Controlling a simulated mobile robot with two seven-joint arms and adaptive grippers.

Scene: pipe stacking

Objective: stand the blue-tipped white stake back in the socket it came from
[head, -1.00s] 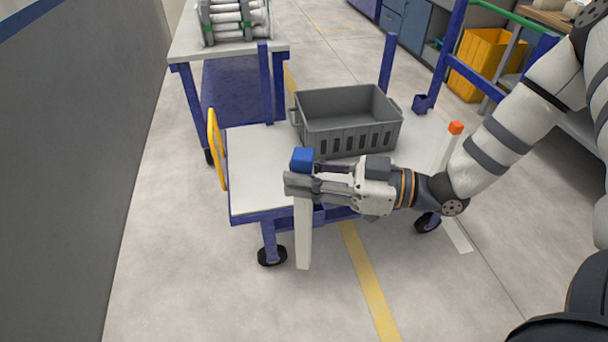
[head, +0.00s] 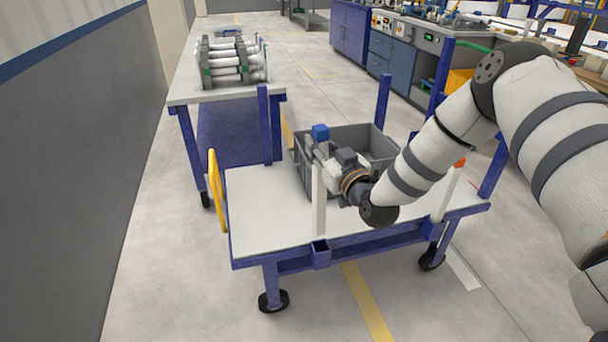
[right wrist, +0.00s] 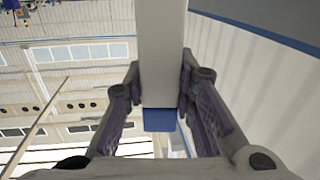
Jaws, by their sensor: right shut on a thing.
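The white stake (head: 319,200) with a blue tip (head: 321,131) stands nearly upright in my right gripper (head: 316,158), held just below its tip. In the right wrist view the stake (right wrist: 161,50) runs between the two fingers, with its blue tip (right wrist: 160,120) toward the palm. The empty-looking blue square socket (head: 320,252) is on the cart's front edge. The stake's lower end shows just above the socket in the picture, apart from it; its exact depth over the cart is hard to tell. My left gripper is not in view.
A grey crate (head: 345,140) stands on the cart's white top (head: 265,215), partly behind my right arm. An orange-tipped white stake (head: 446,194) stands at the front right. A yellow handle (head: 216,190) is on the left. A rack of pipes (head: 230,62) is on the table behind.

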